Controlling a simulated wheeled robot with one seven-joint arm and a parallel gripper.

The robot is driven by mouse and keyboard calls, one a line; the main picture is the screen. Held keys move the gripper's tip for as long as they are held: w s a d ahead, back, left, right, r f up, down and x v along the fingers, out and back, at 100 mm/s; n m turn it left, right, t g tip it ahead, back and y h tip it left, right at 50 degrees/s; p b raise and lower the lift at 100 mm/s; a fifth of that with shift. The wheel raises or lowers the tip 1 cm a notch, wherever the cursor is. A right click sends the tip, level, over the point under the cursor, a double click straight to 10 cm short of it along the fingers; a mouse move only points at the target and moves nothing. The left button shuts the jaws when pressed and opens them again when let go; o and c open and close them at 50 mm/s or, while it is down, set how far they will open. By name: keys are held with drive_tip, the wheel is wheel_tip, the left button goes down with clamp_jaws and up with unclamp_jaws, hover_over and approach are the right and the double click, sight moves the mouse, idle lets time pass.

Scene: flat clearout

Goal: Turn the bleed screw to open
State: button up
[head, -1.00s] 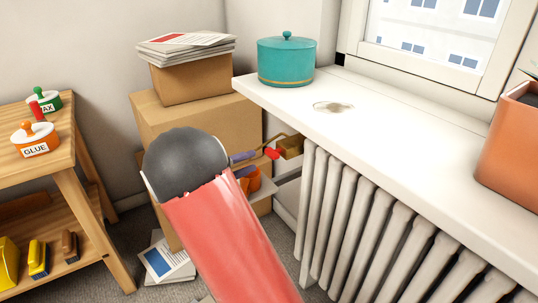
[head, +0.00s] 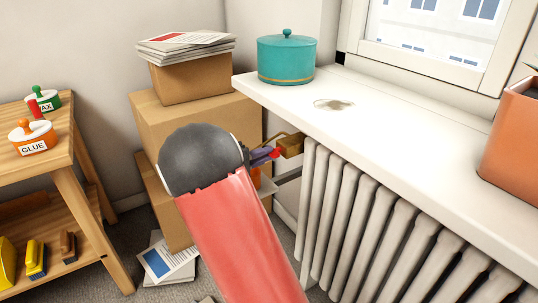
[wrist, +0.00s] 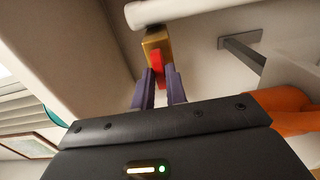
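The bleed screw is a brass block with a red tab at the radiator's upper left end. In the head view the brass block (head: 291,145) shows below the sill, and the red tab (head: 275,153) is at my gripper (head: 266,155). In the wrist view the brass block (wrist: 157,42) is straight ahead. The red tab (wrist: 158,70) lies between the two purple fingertips of my gripper (wrist: 159,77). The fingers are apart, one on each side of the tab. Whether they press on it I cannot tell. My arm hides part of the gripper in the head view.
The white radiator (head: 345,205) stands under the white sill (head: 390,125). A teal pot (head: 286,60) and a terracotta planter (head: 512,135) stand on the sill. Cardboard boxes (head: 200,112) are stacked behind my arm. A wooden shelf (head: 65,160) is at the left.

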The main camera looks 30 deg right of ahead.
clamp_jaws()
drive_tip(key=shift+r+p, duration=0.1)
drive_tip(key=shift+p, duration=0.3)
drive_tip(key=n+p, duration=0.2)
drive_tip(key=n, duration=0.2)
drive_tip(key=shift+n, duration=0.3)
